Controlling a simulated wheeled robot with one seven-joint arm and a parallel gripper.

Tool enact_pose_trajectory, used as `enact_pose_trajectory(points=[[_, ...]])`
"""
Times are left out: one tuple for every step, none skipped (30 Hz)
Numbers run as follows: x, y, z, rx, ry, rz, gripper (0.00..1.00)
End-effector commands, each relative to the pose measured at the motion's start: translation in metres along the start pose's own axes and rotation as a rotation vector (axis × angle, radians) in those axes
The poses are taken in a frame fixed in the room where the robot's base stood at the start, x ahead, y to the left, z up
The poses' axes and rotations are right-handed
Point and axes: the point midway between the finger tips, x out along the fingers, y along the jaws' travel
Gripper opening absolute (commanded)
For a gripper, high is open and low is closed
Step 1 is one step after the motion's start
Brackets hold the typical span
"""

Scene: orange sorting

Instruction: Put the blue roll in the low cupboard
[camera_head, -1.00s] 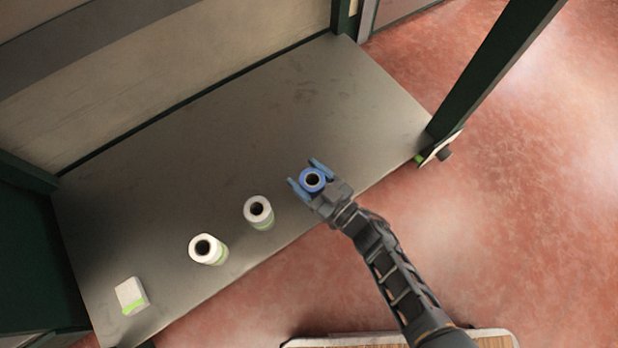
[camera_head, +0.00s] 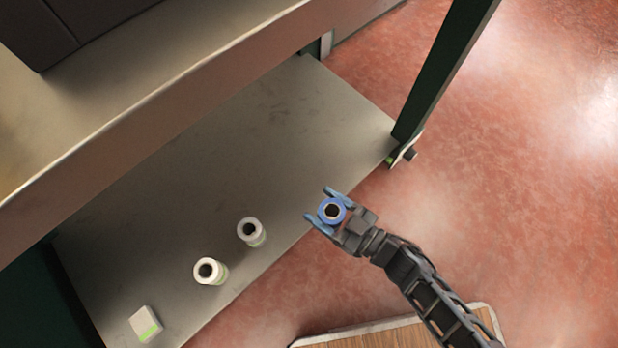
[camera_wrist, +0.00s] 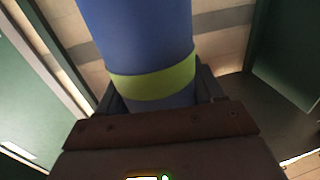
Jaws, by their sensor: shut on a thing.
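The blue roll (camera_head: 332,211) is upright between the fingers of my gripper (camera_head: 324,205), which is shut on it. In the head view the roll and gripper are at the front edge of the grey lower shelf, near the red floor. In the wrist view the blue roll (camera_wrist: 140,35) fills the upper middle, with a yellow-green band around it. My gripper's body hides its lower end. I cannot tell which part of the scene is the low cupboard.
Two white rolls (camera_head: 250,232) (camera_head: 209,271) stand on the grey shelf (camera_head: 250,140) left of my gripper. A small white-and-green box (camera_head: 145,324) lies at the lower left. A dark green post (camera_head: 445,70) rises at the shelf's right end. The shelf's back half is clear.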

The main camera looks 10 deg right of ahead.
Motion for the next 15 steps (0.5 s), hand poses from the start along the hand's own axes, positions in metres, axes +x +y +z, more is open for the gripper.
enact_pose_trajectory(points=[[-0.003, 0.000, -0.003, 0.000, 0.001, 0.000, 0.34], [-0.004, 0.000, -0.004, 0.000, 0.001, 0.000, 0.34], [-0.005, 0.000, -0.004, -0.001, 0.001, 0.000, 0.34], [-0.005, 0.000, -0.005, -0.001, 0.002, 0.001, 0.34], [-0.005, 0.001, -0.005, -0.001, 0.002, 0.003, 0.34], [-0.005, 0.002, -0.006, -0.002, 0.002, 0.010, 0.34], [-0.004, 0.004, -0.008, -0.003, 0.002, 0.017, 0.34], [-0.003, 0.006, -0.010, -0.004, 0.002, 0.028, 0.34], [0.000, 0.010, -0.013, -0.006, 0.003, 0.046, 0.34], [0.002, 0.015, -0.017, -0.009, 0.002, 0.064, 0.34], [0.004, 0.020, -0.020, -0.011, 0.002, 0.085, 0.34], [0.007, 0.027, -0.027, -0.014, 0.002, 0.116, 0.34], [0.010, 0.034, -0.032, -0.017, 0.002, 0.143, 0.34], [0.012, 0.041, -0.037, -0.019, 0.000, 0.172, 0.34], [0.015, 0.051, -0.046, -0.022, 0.000, 0.212, 0.34]])
